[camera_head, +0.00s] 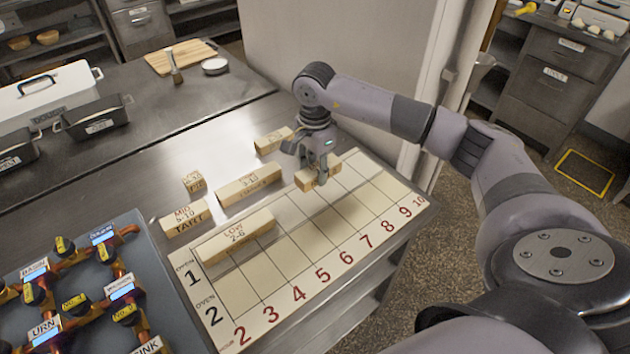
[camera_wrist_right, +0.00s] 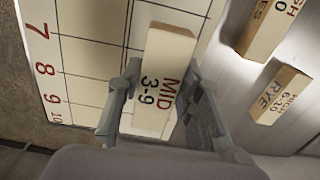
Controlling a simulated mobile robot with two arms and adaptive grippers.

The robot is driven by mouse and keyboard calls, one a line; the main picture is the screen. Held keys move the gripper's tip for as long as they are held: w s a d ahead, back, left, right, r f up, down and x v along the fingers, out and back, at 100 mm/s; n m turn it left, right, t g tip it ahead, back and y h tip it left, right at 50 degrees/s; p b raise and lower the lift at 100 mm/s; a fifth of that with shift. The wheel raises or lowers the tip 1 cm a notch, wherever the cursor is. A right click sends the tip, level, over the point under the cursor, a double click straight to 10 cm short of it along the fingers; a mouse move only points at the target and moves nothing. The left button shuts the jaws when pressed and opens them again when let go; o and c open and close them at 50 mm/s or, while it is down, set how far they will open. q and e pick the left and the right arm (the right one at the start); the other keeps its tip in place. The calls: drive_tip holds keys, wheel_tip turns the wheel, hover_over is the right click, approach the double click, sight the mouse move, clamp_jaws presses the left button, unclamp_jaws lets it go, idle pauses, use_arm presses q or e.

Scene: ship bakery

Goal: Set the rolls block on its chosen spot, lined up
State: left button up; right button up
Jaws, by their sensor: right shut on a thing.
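My right gripper (camera_head: 316,168) is shut on a pale wooden block (camera_head: 330,172) over the far edge of the numbered board, around the upper-row columns of the higher numbers. In the right wrist view the block (camera_wrist_right: 165,75) sits between the two fingers and its top reads MID 3-9. No rolls name is readable on it. I cannot tell whether it touches the board or hovers just above. The board (camera_head: 290,262) is cream with a black grid, red numbers 2 to 10, and rows marked Oven 1 and Oven 2. My left gripper is not in view.
A LOW 2-6 block (camera_head: 238,237) lies on the board's Oven 1 row. Beyond the board stand a MID 5-10 TART block (camera_head: 185,218), a longer block (camera_head: 249,185), a small block (camera_head: 194,182) and the RYE block (camera_wrist_right: 278,93). A valve panel (camera_head: 165,275) is at left.

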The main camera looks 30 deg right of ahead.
sight(315, 195)
wheel_tip(315, 195, down, 5)
drive_tip(key=shift+r+p, duration=0.1)
drive_tip(key=shift+p, duration=0.4)
drive_tip(key=shift+f, duration=0.4)
drive_tip(key=shift+f, duration=0.15)
drive_tip(key=o, duration=1.2)
